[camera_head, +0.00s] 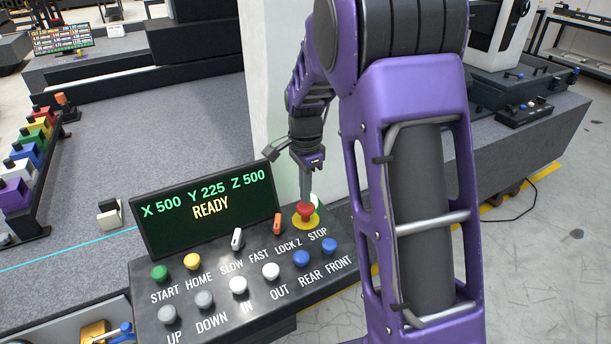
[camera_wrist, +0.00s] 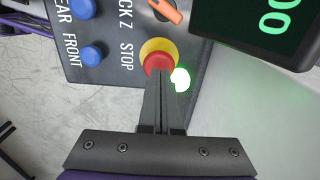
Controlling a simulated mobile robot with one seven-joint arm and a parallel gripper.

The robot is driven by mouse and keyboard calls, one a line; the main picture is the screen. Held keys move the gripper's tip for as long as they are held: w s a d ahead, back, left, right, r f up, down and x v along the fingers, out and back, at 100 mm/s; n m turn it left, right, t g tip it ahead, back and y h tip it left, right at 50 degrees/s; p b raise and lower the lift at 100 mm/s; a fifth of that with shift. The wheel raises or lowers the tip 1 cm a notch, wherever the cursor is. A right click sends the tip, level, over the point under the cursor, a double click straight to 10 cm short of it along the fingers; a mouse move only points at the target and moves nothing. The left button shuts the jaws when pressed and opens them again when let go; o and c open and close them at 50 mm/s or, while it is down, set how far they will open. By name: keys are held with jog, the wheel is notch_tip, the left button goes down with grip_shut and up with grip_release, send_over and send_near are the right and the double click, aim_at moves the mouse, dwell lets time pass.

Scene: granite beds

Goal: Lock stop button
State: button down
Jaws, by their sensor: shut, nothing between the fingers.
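The stop button is a red mushroom head (camera_head: 305,211) on a yellow base at the right end of the black control panel (camera_head: 215,300). In the wrist view the red button (camera_wrist: 159,63) lies right at the tips of my gripper. My gripper (camera_head: 306,190) points down over the button, its fingers together. In the wrist view the closed fingers (camera_wrist: 162,82) reach the button's edge; I cannot tell whether they touch it. A green light (camera_wrist: 181,79) glows beside the button. The panel's screen (camera_head: 207,210) reads X 500, Y 225, Z 500, READY.
An orange LOCK Z lever (camera_head: 277,223) and a white SLOW/FAST lever (camera_head: 237,239) stand left of the button. Blue REAR (camera_head: 301,258) and FRONT (camera_head: 330,246) buttons sit in front of it. A pale column (camera_head: 270,90) rises behind the panel.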

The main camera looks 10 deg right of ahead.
aim_at(306, 207)
jog(key=shift+f, duration=0.7)
notch_tip(306, 207, down, 2)
jog(key=shift+s+f+b, duration=0.15)
jog(key=shift+f+b, duration=0.05)
jog(key=shift+b, duration=0.35)
jog(key=shift+s, duration=0.15)
jog(key=shift+f, duration=0.1)
notch_tip(306, 207, up, 15)
jog(key=p, duration=0.4)
jog(key=shift+w+r+p, duration=0.2)
jog(key=shift+w+p, duration=0.05)
jog(key=shift+p, duration=0.05)
